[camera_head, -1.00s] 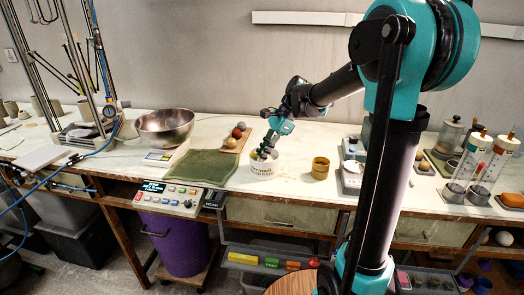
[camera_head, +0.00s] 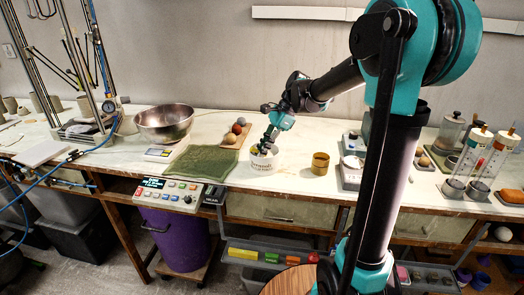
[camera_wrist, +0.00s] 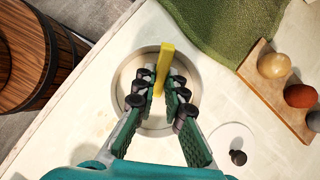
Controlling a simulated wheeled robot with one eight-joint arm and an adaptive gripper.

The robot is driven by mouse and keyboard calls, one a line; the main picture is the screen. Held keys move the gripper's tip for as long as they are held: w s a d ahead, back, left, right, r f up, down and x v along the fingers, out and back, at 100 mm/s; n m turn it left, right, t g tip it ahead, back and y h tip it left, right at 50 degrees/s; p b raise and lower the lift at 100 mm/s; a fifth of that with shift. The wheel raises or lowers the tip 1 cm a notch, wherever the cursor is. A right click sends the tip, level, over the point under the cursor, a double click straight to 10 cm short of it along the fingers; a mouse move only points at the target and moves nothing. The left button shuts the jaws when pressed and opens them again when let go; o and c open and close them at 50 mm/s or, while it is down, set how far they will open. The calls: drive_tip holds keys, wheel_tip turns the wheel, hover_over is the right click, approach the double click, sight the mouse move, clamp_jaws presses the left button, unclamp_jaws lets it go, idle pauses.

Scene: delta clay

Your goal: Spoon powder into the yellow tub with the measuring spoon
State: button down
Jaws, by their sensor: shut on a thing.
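My gripper (camera_head: 265,149) is at the white round container (camera_head: 263,165) on the table. In the wrist view my gripper (camera_wrist: 160,93) is shut on a yellow handle, seemingly the measuring spoon (camera_wrist: 165,64). The handle lies over the opening of the white container (camera_wrist: 122,80), whose inside looks pale. The spoon's bowl is hidden, so I cannot tell whether it holds powder. The yellow tub (camera_head: 320,164) stands upright and apart, to the right of the white container. It is not in the wrist view.
A white lid with a black knob (camera_wrist: 232,140) lies beside the container. A board with several balls (camera_head: 236,133) and a green mat (camera_head: 203,163) are to the left. A scale (camera_head: 350,175) stands right of the tub. Bare table lies between container and tub.

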drive_tip(key=shift+r, duration=4.2)
